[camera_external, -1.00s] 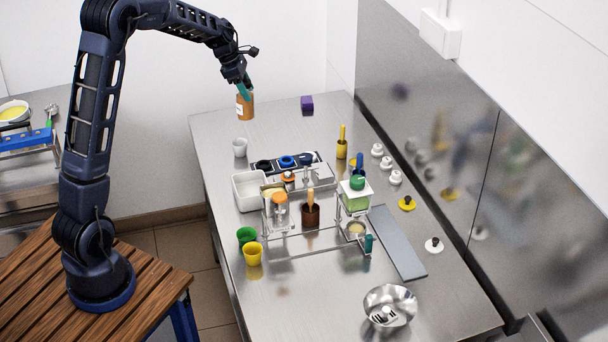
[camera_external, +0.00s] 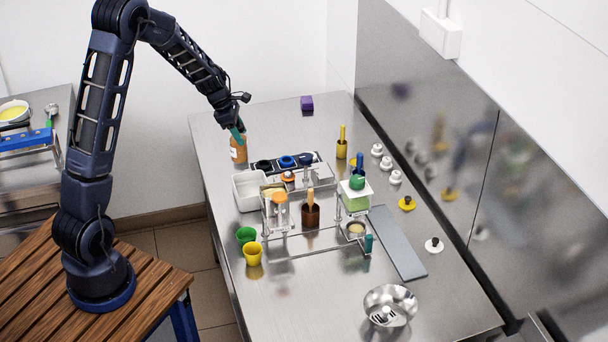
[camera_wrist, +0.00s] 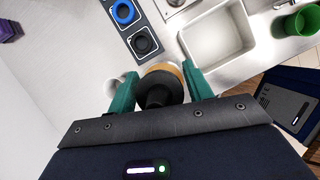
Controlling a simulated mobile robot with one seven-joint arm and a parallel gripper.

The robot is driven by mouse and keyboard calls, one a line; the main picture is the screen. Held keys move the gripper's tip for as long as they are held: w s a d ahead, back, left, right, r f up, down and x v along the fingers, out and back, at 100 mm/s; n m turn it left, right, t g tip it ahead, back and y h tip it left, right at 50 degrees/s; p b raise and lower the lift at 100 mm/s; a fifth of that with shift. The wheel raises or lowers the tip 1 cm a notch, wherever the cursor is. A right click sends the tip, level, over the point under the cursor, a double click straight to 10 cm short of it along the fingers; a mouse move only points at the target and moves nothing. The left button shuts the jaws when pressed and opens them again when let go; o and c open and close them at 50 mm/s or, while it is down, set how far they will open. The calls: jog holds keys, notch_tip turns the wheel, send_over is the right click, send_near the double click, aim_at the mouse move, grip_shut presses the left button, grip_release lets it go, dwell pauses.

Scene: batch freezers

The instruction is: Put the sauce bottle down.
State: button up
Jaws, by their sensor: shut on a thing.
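The sauce bottle (camera_external: 239,154) is orange-brown with a white label and stands upright. My gripper (camera_external: 238,135) is shut on its top, at the far left part of the steel table. In the wrist view, the bottle's dark cap (camera_wrist: 157,92) sits between the teal fingers of my gripper (camera_wrist: 160,88), with its orange body beyond. The bottle's base is low at the tabletop; I cannot tell whether it touches.
A white bin (camera_external: 249,191) and a dark tray with blue and black rings (camera_external: 286,162) stand close to the bottle. Green (camera_external: 246,235) and yellow (camera_external: 253,253) cups are nearer the front. A purple block (camera_external: 307,103) lies at the back, with bare steel around it.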

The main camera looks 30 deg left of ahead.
aim_at(239, 149)
jog(key=shift+f, duration=3.5)
jog(key=o, duration=1.5)
jog(key=shift+f, duration=0.15)
jog(key=s+a+r+m, duration=0.25)
jog(key=s+r, duration=0.25)
jog(key=r, duration=0.5)
jog(key=s+a+r+m, duration=0.1)
jog(key=s+r+m, duration=0.3)
jog(key=r, duration=0.6)
jog(key=s+a+r+m+t+y, duration=0.1)
jog(key=s+r+m, duration=0.2)
jog(key=s, duration=0.7)
jog(key=s+r+m+y, duration=0.1)
jog(key=s+r+m, duration=0.3)
jog(key=s+m, duration=0.4)
jog(key=s+a+r+m+t+y, duration=0.1)
jog(key=s+r+m, duration=0.3)
jog(key=s, duration=0.9)
jog(key=shift+s+a+r+m+t+y, duration=0.15)
jog(key=shift+m+y, duration=0.1)
jog(key=shift+m, duration=0.25)
jog(key=shift+w+a+r+m+t+y, duration=0.15)
jog(key=shift+m+y, duration=0.1)
jog(key=shift+m, duration=0.2)
